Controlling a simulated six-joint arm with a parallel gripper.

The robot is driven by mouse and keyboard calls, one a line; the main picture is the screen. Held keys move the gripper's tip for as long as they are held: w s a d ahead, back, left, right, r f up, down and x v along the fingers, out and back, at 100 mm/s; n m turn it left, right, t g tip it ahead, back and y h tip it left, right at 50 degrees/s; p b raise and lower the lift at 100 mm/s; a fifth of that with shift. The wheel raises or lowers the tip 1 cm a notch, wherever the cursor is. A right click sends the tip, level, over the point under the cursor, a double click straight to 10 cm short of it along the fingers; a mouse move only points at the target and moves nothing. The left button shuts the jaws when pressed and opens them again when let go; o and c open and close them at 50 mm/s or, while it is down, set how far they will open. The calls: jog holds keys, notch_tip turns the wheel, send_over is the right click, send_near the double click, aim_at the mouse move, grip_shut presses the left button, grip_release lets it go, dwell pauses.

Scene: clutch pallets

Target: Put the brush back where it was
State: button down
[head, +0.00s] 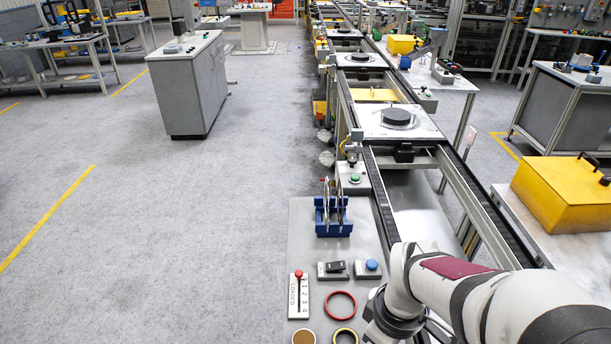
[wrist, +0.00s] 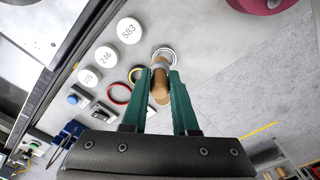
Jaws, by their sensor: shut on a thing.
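In the wrist view my gripper (wrist: 161,78) has its two green fingers closed on the brush (wrist: 160,92), whose rounded tan handle shows between them. A round piece with a pale rim (wrist: 165,50) lies just beyond the fingertips, partly hidden by the brush. I cannot tell whether the brush touches it. The brush's far end is hidden.
Numbered white discs (wrist: 129,31) lie nearby. The conveyor runs along the right.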

jog(key=shift+w+a+f, duration=0.2)
jog(key=shift+a+f, duration=1.7)
jog(key=shift+f, duration=0.05)
jog(key=shift+w+a+f, duration=0.2)
jog(key=shift+a+f, duration=1.7)
jog(key=shift+f, duration=0.1)
jog(key=shift+w+a+f, duration=0.2)
jog(key=shift+a+f, duration=1.7)
jog(key=shift+f, duration=0.05)
jog(key=shift+f, duration=0.1)
jog(key=c, duration=0.7)
grip_release()
